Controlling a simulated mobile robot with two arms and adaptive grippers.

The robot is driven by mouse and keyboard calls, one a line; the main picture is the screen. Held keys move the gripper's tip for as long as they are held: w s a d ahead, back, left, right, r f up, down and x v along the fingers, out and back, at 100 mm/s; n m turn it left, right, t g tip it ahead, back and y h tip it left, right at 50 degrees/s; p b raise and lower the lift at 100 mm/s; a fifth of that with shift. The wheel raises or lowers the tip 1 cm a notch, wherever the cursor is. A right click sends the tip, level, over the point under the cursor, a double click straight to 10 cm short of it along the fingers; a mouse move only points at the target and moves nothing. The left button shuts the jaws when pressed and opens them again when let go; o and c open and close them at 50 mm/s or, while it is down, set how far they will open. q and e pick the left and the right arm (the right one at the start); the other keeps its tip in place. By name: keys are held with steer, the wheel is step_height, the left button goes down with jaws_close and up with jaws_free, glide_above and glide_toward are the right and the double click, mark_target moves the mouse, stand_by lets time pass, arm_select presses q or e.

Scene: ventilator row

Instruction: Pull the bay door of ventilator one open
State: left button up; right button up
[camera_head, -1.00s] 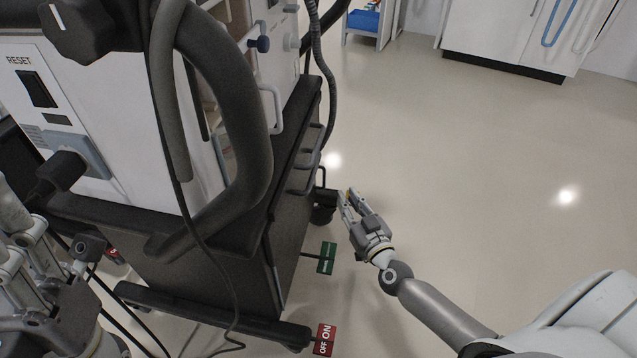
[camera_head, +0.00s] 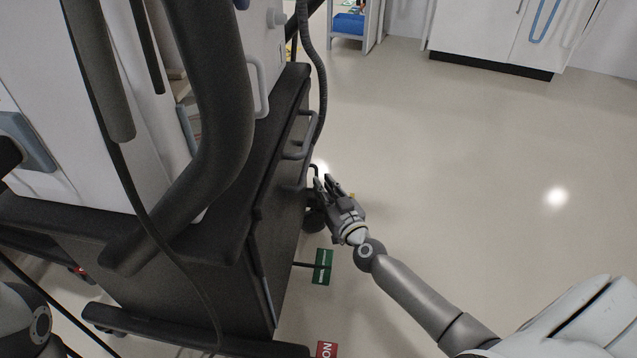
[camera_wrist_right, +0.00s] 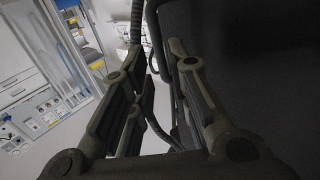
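Ventilator one's cart, as far as I can tell, fills the left of the head view, with a dark lower cabinet (camera_head: 262,262). Its right side appears to be the bay door (camera_head: 284,215); the seam is hard to make out. My right gripper (camera_head: 324,184) is beside this side, near the loop. In the right wrist view its fingers (camera_wrist_right: 160,85) are spread, with a dark bar (camera_wrist_right: 160,45) appearing between or just beyond them. Contact cannot be told. My left gripper is out of view.
A green pedal-like tag (camera_head: 322,266) and a red one (camera_head: 326,349) stick out low beside the cart. A dark hose (camera_head: 320,75) hangs at its back corner. A white cabinet (camera_head: 490,35) stands at the back. The floor at right is clear.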

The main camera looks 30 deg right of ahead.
steer(key=shift+w+b, duration=0.45)
steer(key=shift+w, duration=1.45)
jaws_close()
